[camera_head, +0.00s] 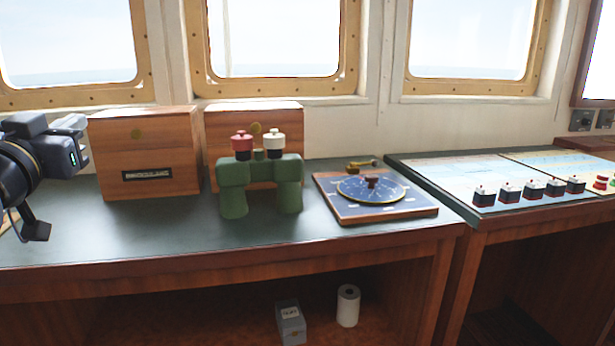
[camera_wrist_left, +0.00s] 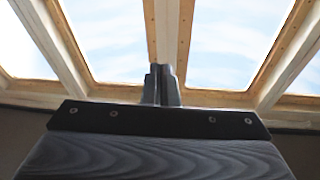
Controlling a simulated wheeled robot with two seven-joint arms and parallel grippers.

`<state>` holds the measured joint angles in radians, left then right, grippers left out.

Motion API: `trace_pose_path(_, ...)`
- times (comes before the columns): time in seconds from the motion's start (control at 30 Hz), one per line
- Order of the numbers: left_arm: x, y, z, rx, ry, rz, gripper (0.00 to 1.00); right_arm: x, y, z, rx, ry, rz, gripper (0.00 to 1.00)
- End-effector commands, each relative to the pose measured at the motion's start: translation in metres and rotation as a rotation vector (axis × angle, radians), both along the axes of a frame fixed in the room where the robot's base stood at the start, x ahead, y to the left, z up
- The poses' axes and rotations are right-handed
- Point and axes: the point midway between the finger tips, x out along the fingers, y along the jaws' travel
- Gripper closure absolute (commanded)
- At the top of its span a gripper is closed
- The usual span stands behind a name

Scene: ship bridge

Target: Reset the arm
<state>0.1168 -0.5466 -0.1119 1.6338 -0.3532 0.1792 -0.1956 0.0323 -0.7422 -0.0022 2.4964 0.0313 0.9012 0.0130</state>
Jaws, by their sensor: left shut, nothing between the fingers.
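My left gripper (camera_head: 80,124) is at the left edge of the head view, raised beside the left wooden box and apart from it. Its fingers point to the right and away. In the left wrist view its two fingers (camera_wrist_left: 161,86) are together, with nothing between them, against window frames and sky. My right gripper is in neither view.
A wooden box (camera_head: 150,180) with a dark label stands nearest my left gripper. Green binoculars (camera_head: 262,172) carry a red and a white ship piece. A compass board (camera_head: 412,208) lies to their right. A chart table (camera_head: 450,177) with several small ships stands farther right. The front counter is clear.

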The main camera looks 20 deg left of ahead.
Motion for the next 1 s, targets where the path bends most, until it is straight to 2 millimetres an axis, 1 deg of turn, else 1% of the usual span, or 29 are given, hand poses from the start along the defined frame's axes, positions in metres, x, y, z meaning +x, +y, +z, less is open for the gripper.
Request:
trace_pose_path(0.03, 0.001, -0.003, -0.008, -0.010, 0.011, -0.010, 1.00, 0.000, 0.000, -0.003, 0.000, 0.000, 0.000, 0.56)
trace_pose_path(0.17, 0.006, -0.011, -0.029, -0.043, 0.049, -0.034, 1.00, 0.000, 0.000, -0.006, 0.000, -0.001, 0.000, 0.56)
trace_pose_path(0.2, 0.008, -0.015, -0.039, -0.059, 0.066, -0.046, 1.00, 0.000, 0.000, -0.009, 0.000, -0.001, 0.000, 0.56)
trace_pose_path(0.27, 0.011, -0.020, -0.052, -0.079, 0.091, -0.061, 1.00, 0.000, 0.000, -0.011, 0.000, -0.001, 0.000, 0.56)
trace_pose_path(0.37, 0.015, -0.032, -0.080, -0.121, 0.145, -0.093, 1.00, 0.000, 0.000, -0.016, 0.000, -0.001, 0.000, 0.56)
trace_pose_path(0.47, 0.018, -0.047, -0.114, -0.171, 0.208, -0.130, 1.00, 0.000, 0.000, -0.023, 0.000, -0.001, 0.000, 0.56)
trace_pose_path(0.57, 0.020, -0.066, -0.156, -0.230, 0.289, -0.173, 1.00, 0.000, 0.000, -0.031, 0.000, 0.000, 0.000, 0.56)
trace_pose_path(0.6, 0.020, -0.076, -0.176, -0.257, 0.328, -0.194, 1.00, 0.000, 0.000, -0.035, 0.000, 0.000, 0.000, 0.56)
trace_pose_path(0.67, 0.018, -0.093, -0.210, -0.303, 0.395, -0.227, 1.00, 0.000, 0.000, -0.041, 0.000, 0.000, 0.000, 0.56)
trace_pose_path(0.7, 0.016, -0.106, -0.236, -0.339, 0.448, -0.252, 1.00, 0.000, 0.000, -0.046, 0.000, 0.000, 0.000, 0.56)
trace_pose_path(0.73, 0.013, -0.116, -0.255, -0.365, 0.490, -0.269, 1.00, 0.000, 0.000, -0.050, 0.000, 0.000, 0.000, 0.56)
trace_pose_path(0.77, 0.009, -0.126, -0.275, -0.391, 0.531, -0.287, 1.00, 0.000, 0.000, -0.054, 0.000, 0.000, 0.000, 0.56)
trace_pose_path(0.8, 0.003, -0.139, -0.300, -0.426, 0.588, -0.309, 1.00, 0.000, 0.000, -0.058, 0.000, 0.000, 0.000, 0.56)
trace_pose_path(0.9, -0.014, -0.170, -0.356, -0.502, 0.720, -0.356, 1.00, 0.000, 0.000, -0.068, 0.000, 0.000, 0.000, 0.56)
trace_pose_path(1.0, -0.032, -0.194, -0.397, -0.560, 0.825, -0.389, 1.00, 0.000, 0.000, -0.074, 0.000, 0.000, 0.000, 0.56)
